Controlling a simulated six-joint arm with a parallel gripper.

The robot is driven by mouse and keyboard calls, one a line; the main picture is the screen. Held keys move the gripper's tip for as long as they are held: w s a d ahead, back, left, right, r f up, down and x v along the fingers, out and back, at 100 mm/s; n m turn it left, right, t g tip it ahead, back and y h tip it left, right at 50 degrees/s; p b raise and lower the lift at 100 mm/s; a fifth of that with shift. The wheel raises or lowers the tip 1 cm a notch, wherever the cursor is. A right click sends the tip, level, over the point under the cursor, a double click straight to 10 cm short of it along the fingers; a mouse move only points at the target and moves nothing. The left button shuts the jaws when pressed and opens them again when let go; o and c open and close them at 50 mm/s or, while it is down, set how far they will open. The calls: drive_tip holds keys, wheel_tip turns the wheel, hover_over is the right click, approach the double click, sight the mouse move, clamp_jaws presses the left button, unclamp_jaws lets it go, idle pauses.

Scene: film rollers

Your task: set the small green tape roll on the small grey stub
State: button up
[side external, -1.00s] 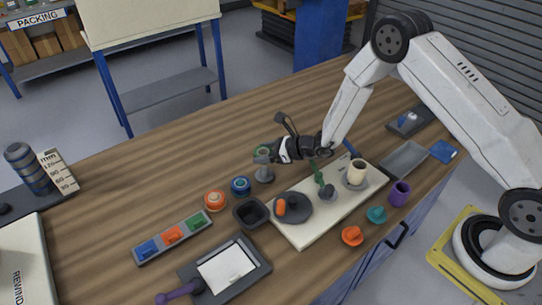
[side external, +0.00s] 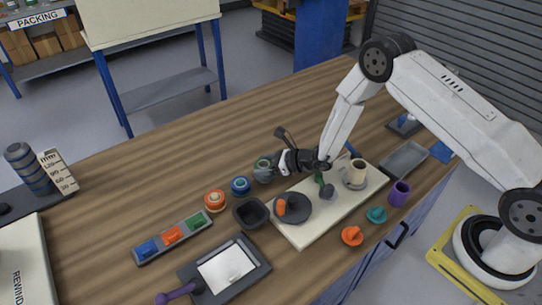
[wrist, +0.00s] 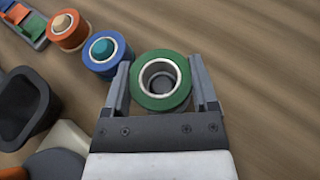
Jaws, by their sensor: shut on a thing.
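The small green tape roll (side external: 263,161) is held level between the fingers of my gripper (side external: 266,168). In the wrist view the roll (wrist: 161,101) sits between the two grey fingers (wrist: 162,92), which are shut on its outside. Through the roll's hole I see a round grey top, the small grey stub (wrist: 162,83), roughly centred but slightly toward the far side. In the side view only a grey part of the stub shows below the roll, mostly covered by my gripper. I cannot tell whether the roll is around the stub or just above it.
A blue roll (side external: 240,186) with a teal centre and an orange roll (side external: 214,200) stand close to the left. A dark square bowl (side external: 251,213) and a cream board (side external: 306,233) carrying several items lie nearer the front. The wood behind the stub is clear.

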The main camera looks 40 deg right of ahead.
drive_tip(key=shift+f, duration=0.9)
drive_tip(key=o, duration=1.1)
drive_tip(key=shift+s+d, duration=0.1)
drive_tip(key=shift+v, duration=0.85)
drive_tip(key=v, duration=0.3)
wheel_tip(320, 180, up, 7)
